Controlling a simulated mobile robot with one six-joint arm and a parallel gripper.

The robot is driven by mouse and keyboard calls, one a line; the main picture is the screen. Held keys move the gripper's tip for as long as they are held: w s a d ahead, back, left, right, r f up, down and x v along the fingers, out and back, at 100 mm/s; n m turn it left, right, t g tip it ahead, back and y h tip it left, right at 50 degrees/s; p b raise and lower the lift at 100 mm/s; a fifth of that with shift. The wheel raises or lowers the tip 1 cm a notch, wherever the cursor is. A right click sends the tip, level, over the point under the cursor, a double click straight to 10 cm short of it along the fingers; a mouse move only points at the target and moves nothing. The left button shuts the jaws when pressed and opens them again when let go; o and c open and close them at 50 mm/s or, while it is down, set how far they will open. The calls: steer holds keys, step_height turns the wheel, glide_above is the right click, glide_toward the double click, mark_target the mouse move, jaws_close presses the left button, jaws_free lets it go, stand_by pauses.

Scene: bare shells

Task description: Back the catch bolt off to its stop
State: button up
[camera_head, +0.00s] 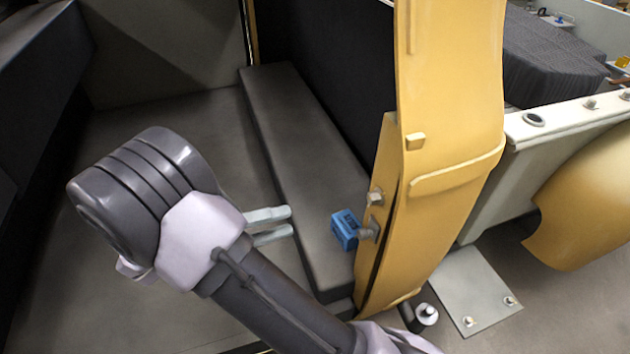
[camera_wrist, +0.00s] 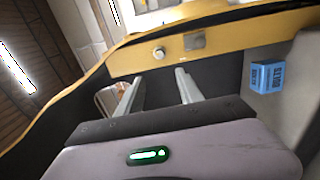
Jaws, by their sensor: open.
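A yellow upright shell (camera_head: 445,125) carries a small metal bolt head (camera_head: 375,197) on its left edge. Just below it, a blue block (camera_head: 345,230) stands beside a metal stub (camera_head: 369,232) on the same edge. I cannot tell which fitting is the catch bolt. My gripper (camera_head: 290,221) is open and empty, left of the blue block and apart from it. In the wrist view, a round bolt head (camera_wrist: 159,52) on the yellow edge shows beyond the gap between my fingers (camera_wrist: 158,74). The blue block (camera_wrist: 270,76), with dark marks, is to the right.
A long dark sill (camera_head: 300,150) runs behind my fingers to the yellow shell. Open grey floor (camera_head: 185,110) lies to the left. A white rail (camera_head: 570,120), a curved yellow panel (camera_head: 585,215) and a bolted floor plate (camera_head: 475,290) are to the right.

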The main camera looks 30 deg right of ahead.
mark_target(369, 199)
steer(key=b+x, duration=0.5)
steer(key=x, duration=1.2)
steer(key=shift+b, duration=0.4)
steer(key=shift+s+d, duration=0.1)
steer(key=shift+d, duration=0.4)
steer(key=shift+c, duration=0.2)
jaws_close()
